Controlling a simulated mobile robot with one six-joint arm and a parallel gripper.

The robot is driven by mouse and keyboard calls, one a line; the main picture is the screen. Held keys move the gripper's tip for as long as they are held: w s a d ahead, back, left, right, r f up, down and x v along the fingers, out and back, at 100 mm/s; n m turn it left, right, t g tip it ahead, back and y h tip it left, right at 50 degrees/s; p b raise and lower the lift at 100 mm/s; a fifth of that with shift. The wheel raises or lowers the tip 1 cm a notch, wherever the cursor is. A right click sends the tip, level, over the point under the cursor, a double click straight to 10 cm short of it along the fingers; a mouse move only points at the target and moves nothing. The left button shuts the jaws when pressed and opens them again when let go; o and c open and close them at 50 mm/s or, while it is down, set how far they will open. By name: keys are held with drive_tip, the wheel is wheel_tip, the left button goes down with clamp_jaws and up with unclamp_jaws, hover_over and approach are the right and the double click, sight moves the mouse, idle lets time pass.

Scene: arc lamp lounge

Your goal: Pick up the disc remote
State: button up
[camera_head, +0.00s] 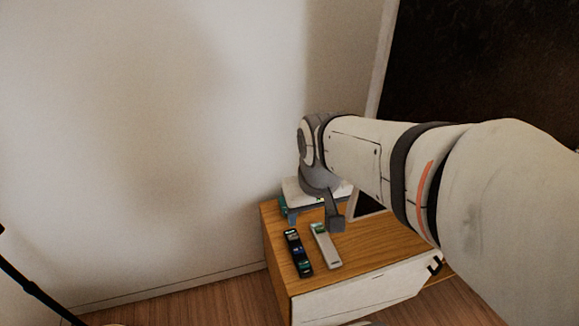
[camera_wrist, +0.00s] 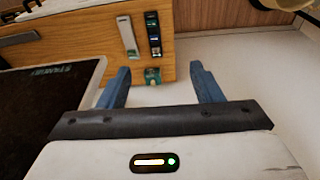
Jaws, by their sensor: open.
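Two slim remotes lie side by side on the wooden top of a low cabinet (camera_head: 275,232). One is black with teal and pale marks (camera_head: 298,252); the other is light grey with a green patch at one end (camera_head: 325,246). I cannot tell which is the disc remote. In the wrist view the black remote (camera_wrist: 152,33) and grey remote (camera_wrist: 128,36) lie beyond my fingertips. A small teal object (camera_wrist: 152,76) near the cabinet edge shows between the fingers. My gripper (camera_head: 315,219) is open and empty, near the remotes' far ends and apart from them.
A dark panel with a pale frame (camera_wrist: 45,110) is left of my fingers in the wrist view. A plain wall (camera_head: 150,130) is behind the cabinet, and a large dark screen (camera_head: 480,60) is at upper right. Wooden floor (camera_head: 220,300) lies in front.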

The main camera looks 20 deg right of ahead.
drive_tip(key=shift+o, duration=0.9)
drive_tip(key=w+d+f+b, duration=0.3)
drive_tip(key=w+f+b, duration=0.1)
drive_tip(key=f, duration=0.4)
drive_tip(key=w+d+f+g+b, duration=0.1)
drive_tip(key=w+d+f+b, duration=0.1)
drive_tip(key=w+f, duration=0.4)
drive_tip(key=shift+d+f+b, duration=0.4)
drive_tip(key=shift+f+b, duration=0.5)
drive_tip(key=shift+f, duration=0.05)
drive_tip(key=g+b, duration=0.1)
drive_tip(key=b, duration=0.5)
hover_over(325, 242)
drive_tip(key=s, duration=0.1)
drive_tip(key=f, duration=1.8)
drive_tip(key=shift+s+a, duration=0.1)
drive_tip(key=shift+a, duration=0.2)
drive_tip(key=f, duration=0.2)
drive_tip(key=f+b, duration=0.1)
drive_tip(key=w+f, duration=0.1)
drive_tip(key=f, duration=0.1)
drive_tip(key=shift+w+d+f+b, duration=0.1)
drive_tip(key=shift+d+f+b, duration=0.25)
drive_tip(key=c, duration=1.1)
drive_tip(key=shift+c, duration=0.2)
